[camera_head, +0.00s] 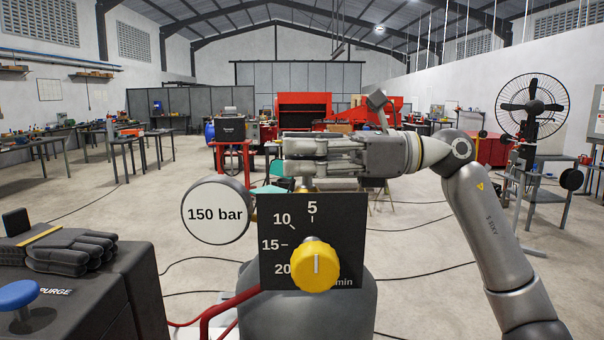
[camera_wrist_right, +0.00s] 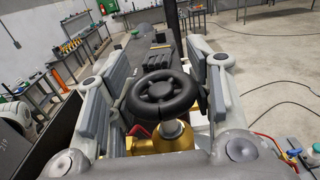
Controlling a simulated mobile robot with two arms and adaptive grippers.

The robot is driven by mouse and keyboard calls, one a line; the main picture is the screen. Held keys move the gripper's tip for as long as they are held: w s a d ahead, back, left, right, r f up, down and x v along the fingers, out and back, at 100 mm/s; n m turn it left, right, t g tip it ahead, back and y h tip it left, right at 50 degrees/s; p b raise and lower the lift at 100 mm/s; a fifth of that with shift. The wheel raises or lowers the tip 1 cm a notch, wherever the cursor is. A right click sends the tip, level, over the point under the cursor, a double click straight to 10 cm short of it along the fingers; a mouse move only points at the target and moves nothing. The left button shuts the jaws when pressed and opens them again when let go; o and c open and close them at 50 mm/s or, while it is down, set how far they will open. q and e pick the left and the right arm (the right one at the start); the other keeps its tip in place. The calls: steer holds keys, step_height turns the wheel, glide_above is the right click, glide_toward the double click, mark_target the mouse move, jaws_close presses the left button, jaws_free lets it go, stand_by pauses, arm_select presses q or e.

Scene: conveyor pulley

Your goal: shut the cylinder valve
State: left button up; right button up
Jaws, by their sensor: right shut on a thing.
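The grey gas cylinder (camera_head: 300,318) stands upright in front of me. Its black valve handwheel (camera_wrist_right: 145,103) sits on a brass valve body (camera_wrist_right: 165,138) in the right wrist view. My right gripper (camera_head: 300,152) comes in from the right above the cylinder and is shut on the handwheel, with a grey finger on each side of it. In the head view the fingers hide the handwheel. A round gauge (camera_head: 214,212) reads 150 bar. A black flow plate (camera_head: 345,215) has a yellow knob (camera_head: 314,268) in front. My left gripper is not in view.
A dark box (camera_head: 120,290) with black gloves (camera_head: 72,252) and a blue button (camera_head: 18,294) stands at the left. A red rail (camera_head: 215,308) runs beside the cylinder. Cables lie on the floor. A fan (camera_head: 533,105) stands at the right.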

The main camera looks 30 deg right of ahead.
mark_target(324, 156)
steer(key=m+t+h, duration=0.2)
steer(key=t, duration=0.1)
steer(key=m+t+h, duration=0.2)
steer(key=t, duration=0.1)
steer(key=shift+r+m+h, duration=0.1)
steer(key=shift+m+h, duration=0.3)
steer(key=shift+w+d+m+t+h+p, duration=0.15)
steer(key=shift+m+t+h+p, duration=0.15)
steer(key=shift+m+t+h, duration=1.45)
steer(key=shift+m+h, duration=0.25)
steer(key=shift+h, duration=0.6)
steer(key=o, duration=1.1)
steer(key=shift+c, duration=0.2)
steer(key=shift+d+v, duration=0.1)
steer(key=shift+v, duration=1.5)
steer(key=shift+d+v, duration=0.15)
steer(key=shift+v, duration=1.4)
steer(key=shift+s, duration=0.55)
